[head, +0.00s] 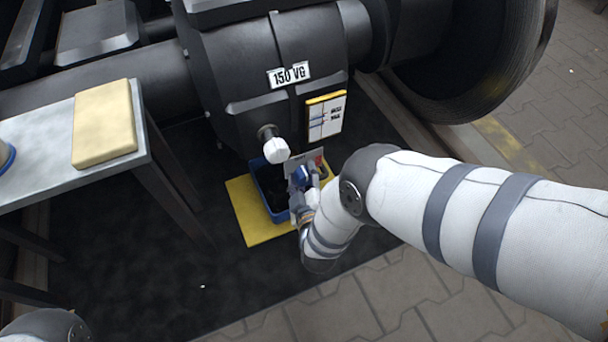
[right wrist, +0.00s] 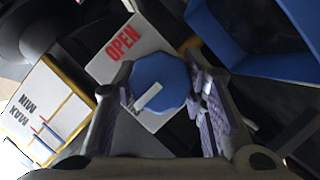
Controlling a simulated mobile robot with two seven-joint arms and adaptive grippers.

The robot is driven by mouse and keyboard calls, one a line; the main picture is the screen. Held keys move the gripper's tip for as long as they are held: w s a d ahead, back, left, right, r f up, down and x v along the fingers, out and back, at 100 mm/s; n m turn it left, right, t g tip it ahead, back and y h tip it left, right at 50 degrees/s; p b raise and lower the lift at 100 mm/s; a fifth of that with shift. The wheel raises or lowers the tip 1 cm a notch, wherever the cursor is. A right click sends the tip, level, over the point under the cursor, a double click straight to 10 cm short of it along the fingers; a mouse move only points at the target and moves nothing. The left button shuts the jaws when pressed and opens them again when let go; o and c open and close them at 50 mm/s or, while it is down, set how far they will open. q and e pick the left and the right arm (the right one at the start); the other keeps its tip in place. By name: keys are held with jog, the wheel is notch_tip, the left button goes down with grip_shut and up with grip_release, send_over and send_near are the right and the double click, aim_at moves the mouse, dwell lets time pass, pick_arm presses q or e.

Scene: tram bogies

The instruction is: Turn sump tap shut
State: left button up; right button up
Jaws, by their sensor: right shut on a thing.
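The sump tap has a blue faceted knob (right wrist: 165,76) with a white pointer bar (right wrist: 148,97), which points to the lower left in the right wrist view. Behind it is a grey plate (right wrist: 143,45) with red OPEN lettering. My right gripper (right wrist: 163,92) has its fingers on both sides of the knob and is shut on it. In the head view the knob (head: 299,177) is small and partly covered by my right gripper (head: 302,190), low under the black gearbox (head: 250,55). My left gripper is not in view.
A blue tray (head: 260,178) stands on a yellow mat (head: 241,206) below the gearbox. A white-capped plug (head: 276,150) and a MIN/MAX gauge plate (head: 326,118) are close to the tap. A bench (head: 50,125) with a yellow pad (head: 104,122) stands at left, a wheel (head: 465,60) at right.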

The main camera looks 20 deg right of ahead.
dwell(0.3)
jog(key=o, duration=1.2)
jog(key=v, duration=1.2)
